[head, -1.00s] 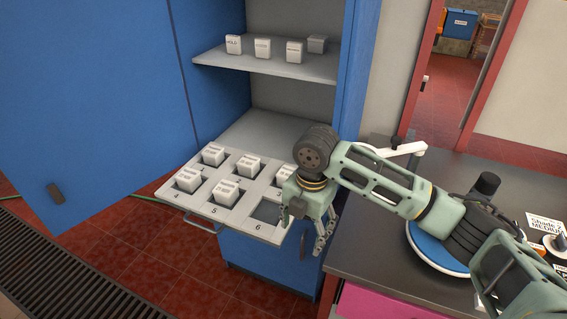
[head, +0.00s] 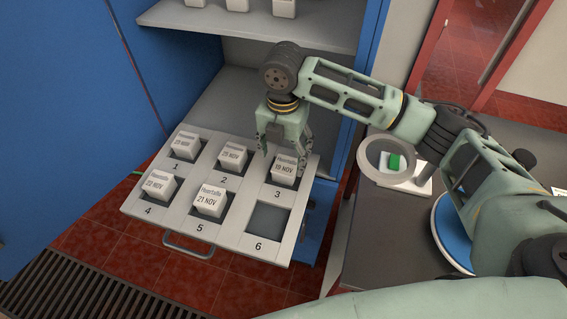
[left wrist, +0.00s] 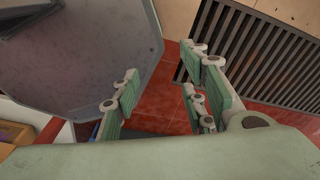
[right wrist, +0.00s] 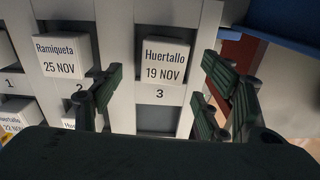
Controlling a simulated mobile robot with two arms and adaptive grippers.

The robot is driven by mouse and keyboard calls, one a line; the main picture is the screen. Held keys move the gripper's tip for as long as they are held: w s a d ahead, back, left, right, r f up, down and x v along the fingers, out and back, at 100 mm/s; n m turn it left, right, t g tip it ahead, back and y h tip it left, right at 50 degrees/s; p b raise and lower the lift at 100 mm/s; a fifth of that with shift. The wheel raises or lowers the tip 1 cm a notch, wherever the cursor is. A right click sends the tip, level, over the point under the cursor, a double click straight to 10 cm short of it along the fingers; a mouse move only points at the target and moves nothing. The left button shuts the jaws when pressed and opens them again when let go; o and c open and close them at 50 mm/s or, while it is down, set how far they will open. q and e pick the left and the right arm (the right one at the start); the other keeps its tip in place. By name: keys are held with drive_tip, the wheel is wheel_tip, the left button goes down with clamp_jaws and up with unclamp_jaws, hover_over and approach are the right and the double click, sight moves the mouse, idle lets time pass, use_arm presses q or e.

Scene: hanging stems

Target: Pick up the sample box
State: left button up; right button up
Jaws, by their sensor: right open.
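White labelled sample boxes sit in the numbered slots of a pull-out tray (head: 139,208). The box in slot 3 (head: 284,171) reads "Huertallo 19 NOV"; it also shows in the right wrist view (right wrist: 163,63). Slot 2 holds a "25 NOV" box (head: 232,157). Slot 5 holds a "21 NOV" box (head: 210,201), slot 4 a "22 NOV" box (head: 159,185), slot 1 another box (head: 186,145). Slot 6 (head: 267,219) is empty. My right gripper (head: 284,150) is open and empty just above and behind the slot 3 box. My left gripper (left wrist: 160,88) is open and empty, over the floor.
A shelf (head: 255,26) with more white boxes is above the tray, inside the blue cabinet. A floor grating (head: 70,290) lies at lower left.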

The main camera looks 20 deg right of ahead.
sight(286, 166)
drive_tip(key=shift+s+d+f, duration=0.1)
drive_tip(key=shift+f, duration=0.35)
wheel_tip(286, 166, down, 4)
drive_tip(key=shift+d+f+p, duration=0.15)
drive_tip(key=shift+f+p, duration=0.1)
drive_tip(key=shift+p, duration=0.7)
drive_tip(key=shift+f, duration=0.2)
drive_tip(key=shift+s, duration=0.1)
drive_tip(key=c, duration=0.7)
use_arm(q)
drive_tip(key=shift+w+d+r, duration=0.1)
drive_tip(key=shift+w+r, duration=0.2)
drive_tip(key=shift+r, duration=0.2)
drive_tip(key=shift+w+r, duration=0.3)
drive_tip(key=shift+r, duration=0.2)
use_arm(e)
drive_tip(key=c, duration=0.6)
